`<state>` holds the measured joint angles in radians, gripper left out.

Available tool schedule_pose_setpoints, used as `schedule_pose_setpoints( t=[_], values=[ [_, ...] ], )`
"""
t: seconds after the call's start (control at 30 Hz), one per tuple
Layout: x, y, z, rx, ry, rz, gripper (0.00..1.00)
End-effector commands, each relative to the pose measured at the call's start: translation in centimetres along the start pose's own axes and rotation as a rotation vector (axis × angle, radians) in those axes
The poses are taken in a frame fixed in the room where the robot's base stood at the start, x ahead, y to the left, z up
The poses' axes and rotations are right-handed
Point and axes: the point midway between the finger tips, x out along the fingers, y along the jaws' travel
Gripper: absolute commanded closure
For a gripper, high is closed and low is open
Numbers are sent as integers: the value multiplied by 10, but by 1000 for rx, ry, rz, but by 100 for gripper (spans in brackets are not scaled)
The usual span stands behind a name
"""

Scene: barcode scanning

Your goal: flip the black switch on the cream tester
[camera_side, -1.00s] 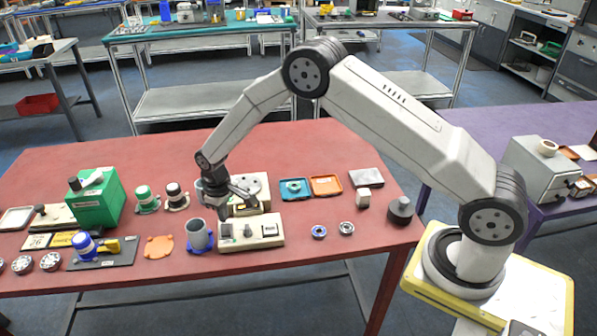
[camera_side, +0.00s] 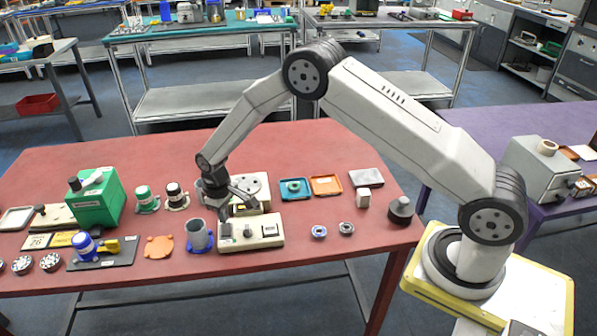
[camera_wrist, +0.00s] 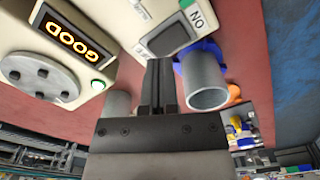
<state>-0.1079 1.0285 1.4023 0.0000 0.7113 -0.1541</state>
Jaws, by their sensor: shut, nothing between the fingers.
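The cream tester (camera_side: 262,240) lies at the front middle of the red table. Its black switch (camera_wrist: 168,36) shows at the top of the wrist view, beside an upside-down ON label (camera_wrist: 197,17); it sits toward the tester's left end in the side view (camera_side: 225,230). My gripper (camera_wrist: 158,64) is shut and empty, pointing down at the switch end of the tester. The fingertips appear right at the near edge of the switch; I cannot tell whether they touch it. In the side view my gripper (camera_side: 223,212) partly covers that end.
A grey cup (camera_side: 200,237) on a blue base stands close left of the tester. Behind it is another cream unit with a round plate (camera_wrist: 40,78) and a lit GOOD display (camera_wrist: 72,42). Small rings (camera_side: 319,231) lie to the right, with bare table around them.

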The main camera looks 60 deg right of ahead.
Motion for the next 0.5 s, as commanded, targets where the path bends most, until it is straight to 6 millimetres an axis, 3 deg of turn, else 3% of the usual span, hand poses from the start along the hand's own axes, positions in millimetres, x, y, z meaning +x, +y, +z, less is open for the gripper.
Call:
schedule_pose_setpoints(
  t=[0.5],
  values=[
    [6,0,0,0,0,0,100]
  ],
)
